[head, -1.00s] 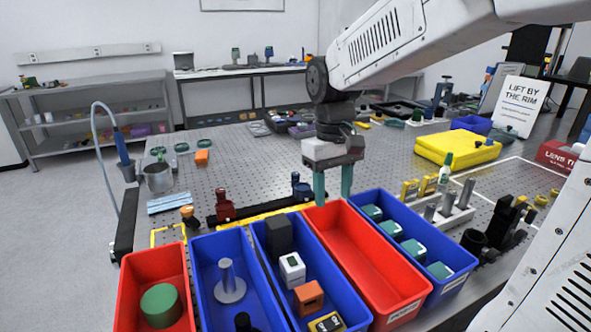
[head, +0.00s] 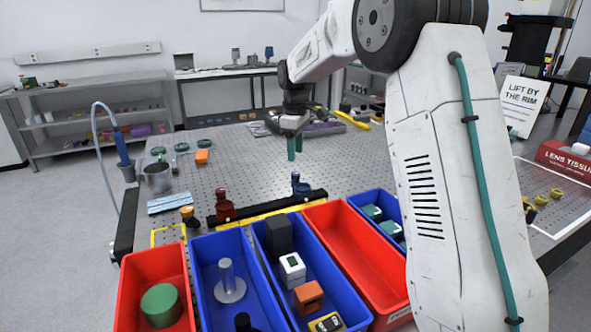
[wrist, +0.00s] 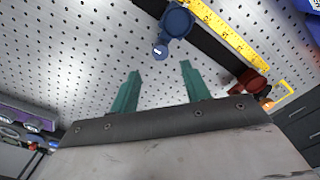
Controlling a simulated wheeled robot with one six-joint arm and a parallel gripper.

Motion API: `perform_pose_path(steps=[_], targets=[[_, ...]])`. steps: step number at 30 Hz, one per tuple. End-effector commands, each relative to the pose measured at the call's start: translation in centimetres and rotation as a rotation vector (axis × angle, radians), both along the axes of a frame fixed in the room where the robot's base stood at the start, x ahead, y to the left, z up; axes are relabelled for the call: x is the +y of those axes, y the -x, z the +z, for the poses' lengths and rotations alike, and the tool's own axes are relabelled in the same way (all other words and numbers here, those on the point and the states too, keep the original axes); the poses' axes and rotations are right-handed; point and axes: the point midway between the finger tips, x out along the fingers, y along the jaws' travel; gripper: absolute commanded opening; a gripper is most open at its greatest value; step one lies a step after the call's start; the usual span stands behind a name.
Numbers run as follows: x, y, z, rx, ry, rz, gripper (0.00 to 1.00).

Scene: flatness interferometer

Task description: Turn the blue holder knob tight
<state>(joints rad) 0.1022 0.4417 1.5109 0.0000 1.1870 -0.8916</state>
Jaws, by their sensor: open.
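The blue holder knob (head: 295,178) stands on a holder on the black rail (head: 262,206), near the rail's right end. In the wrist view the blue holder (wrist: 177,20) is seen from above, beyond the fingertips, with a small blue part with a white mark (wrist: 160,48) on its near side. My gripper (head: 295,148) is open and empty, its teal fingers pointing down. It is above and a little behind the blue knob in the head view, apart from it. The fingers also show in the wrist view (wrist: 158,82).
A red holder (head: 224,206) stands on the same rail to the left, with a yellow ruler (head: 258,216) along the front. Red and blue bins (head: 340,250) line the front edge.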

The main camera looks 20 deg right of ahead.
Motion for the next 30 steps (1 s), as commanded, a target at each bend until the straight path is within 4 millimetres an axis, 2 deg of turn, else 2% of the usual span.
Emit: perform_pose_path(steps=[6,12,16,23,25,28,30], targets=[[0.0,0.1,-3.7,0.005,-0.001,-0.002,0.47],[0.0,0.1,-6.1,0.003,0.000,-0.003,0.47],[0.0,0.1,-6.8,0.003,0.000,-0.003,0.47],[0.0,0.1,-6.9,0.002,-0.001,-0.004,0.47],[0.0,0.1,-6.9,0.002,-0.001,-0.004,0.33],[0.0,0.1,-6.9,0.002,-0.001,-0.004,0.05],[0.0,0.1,-6.9,0.001,0.000,-0.004,0.02]])
